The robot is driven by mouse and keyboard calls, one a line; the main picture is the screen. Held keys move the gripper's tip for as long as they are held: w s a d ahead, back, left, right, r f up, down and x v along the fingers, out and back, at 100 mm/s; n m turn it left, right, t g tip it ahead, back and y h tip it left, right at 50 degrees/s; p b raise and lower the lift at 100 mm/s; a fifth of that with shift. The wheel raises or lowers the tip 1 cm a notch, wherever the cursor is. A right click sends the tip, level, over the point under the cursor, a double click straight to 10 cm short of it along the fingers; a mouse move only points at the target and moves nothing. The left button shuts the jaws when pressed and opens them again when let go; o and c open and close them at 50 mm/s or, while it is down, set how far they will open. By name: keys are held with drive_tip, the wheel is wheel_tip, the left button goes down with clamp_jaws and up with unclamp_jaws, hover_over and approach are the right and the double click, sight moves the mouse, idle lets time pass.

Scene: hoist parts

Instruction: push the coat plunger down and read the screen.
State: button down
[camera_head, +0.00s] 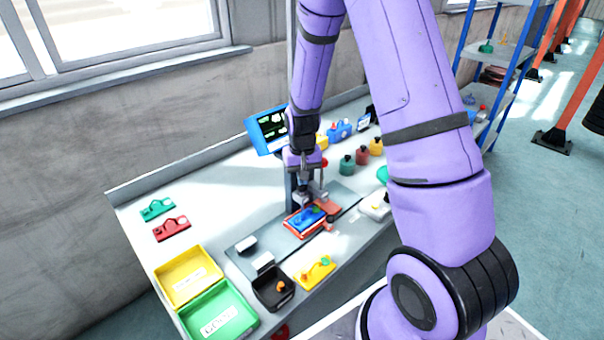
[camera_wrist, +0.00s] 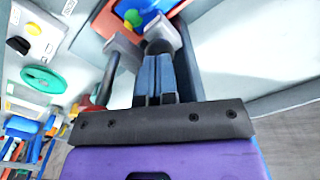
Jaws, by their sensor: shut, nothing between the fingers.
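The screen (camera_head: 272,128) is a dark display in a blue frame behind my arm, with small green and white marks too small to read. My gripper (camera_head: 305,197) is shut and empty, pointing down over the station on the bench. In the wrist view its fingertips (camera_wrist: 158,48) are together by grey blocks (camera_wrist: 163,33) of the station; I cannot tell if they touch. The coat plunger is not clearly distinguishable under the gripper. A blue part (camera_head: 303,217) with a green piece lies on a red base just below the gripper; its colours also show at the top of the wrist view.
On the bench (camera_head: 205,205), a yellow tray (camera_head: 188,277), a green tray (camera_head: 219,312) and a black box (camera_head: 273,290) stand at front left. A yellow part (camera_head: 315,272) lies in front. Several coloured pots stand right of the gripper.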

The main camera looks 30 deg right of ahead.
drive_tip(key=shift+r, duration=3.5)
drive_tip(key=shift+r, duration=0.35)
drive_tip(key=s+a+r+n+t, duration=0.1)
drive_tip(key=s+a+r, duration=0.1)
drive_tip(key=s+r, duration=0.5)
drive_tip(key=s+a+r+n+t, duration=0.1)
drive_tip(key=s+a+r+t, duration=0.1)
drive_tip(key=r, duration=0.8)
drive_tip(key=s+a+r+n+t, duration=0.1)
drive_tip(key=s+r, duration=0.3)
drive_tip(key=s, duration=0.4)
drive_tip(key=s+a+r+t, duration=0.1)
drive_tip(key=s+r, duration=0.3)
drive_tip(key=s, duration=0.4)
drive_tip(key=shift+s+a+r+n, duration=0.3)
drive_tip(key=shift+a+n, duration=0.1)
drive_tip(key=shift+a, duration=0.1)
